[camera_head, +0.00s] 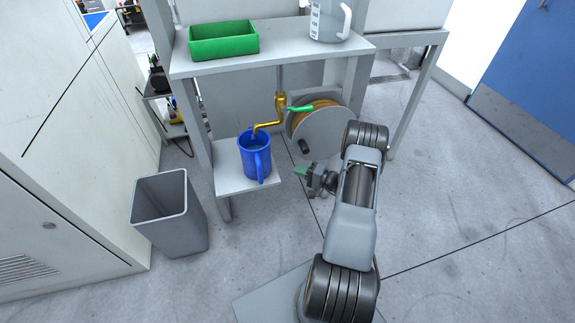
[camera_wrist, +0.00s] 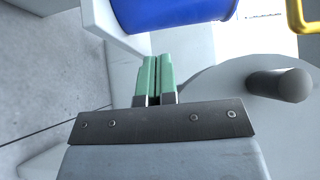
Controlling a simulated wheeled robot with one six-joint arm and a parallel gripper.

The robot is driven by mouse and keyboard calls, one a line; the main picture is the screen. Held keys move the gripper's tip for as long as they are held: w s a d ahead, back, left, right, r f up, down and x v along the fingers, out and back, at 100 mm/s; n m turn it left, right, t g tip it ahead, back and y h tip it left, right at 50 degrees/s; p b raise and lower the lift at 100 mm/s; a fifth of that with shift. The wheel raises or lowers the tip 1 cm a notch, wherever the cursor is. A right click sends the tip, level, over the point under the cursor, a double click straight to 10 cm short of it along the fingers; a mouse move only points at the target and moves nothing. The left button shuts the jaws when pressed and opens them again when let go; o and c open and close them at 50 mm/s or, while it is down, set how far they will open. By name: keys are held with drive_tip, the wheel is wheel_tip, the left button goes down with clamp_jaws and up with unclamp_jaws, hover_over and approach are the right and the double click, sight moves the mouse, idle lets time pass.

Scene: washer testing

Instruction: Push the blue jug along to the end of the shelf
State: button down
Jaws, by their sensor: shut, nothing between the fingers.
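The blue jug (camera_head: 256,158) stands upright on a small low white shelf (camera_head: 237,182), with its handle toward the front, under a brass tap (camera_head: 268,124). In the wrist view the lower part of the blue jug (camera_wrist: 175,12) shows at the top, on the shelf edge (camera_wrist: 110,28). My gripper (camera_head: 301,172) is to the right of the jug and the shelf, apart from both. In the wrist view its two green fingers (camera_wrist: 155,78) are closed together with nothing between them, pointing toward the jug.
A hose reel (camera_head: 325,133) with a green nozzle sits right of the tap. An upper shelf (camera_head: 275,60) holds a green bin (camera_head: 223,40) and a clear white-handled jug (camera_head: 328,20). A grey waste bin (camera_head: 172,212) stands at the left. The floor at right is clear.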

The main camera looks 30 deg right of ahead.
drive_tip(key=b+x, duration=0.1)
drive_tip(key=x, duration=0.8)
drive_tip(key=shift+a, duration=0.3)
drive_tip(key=shift+a, duration=0.1)
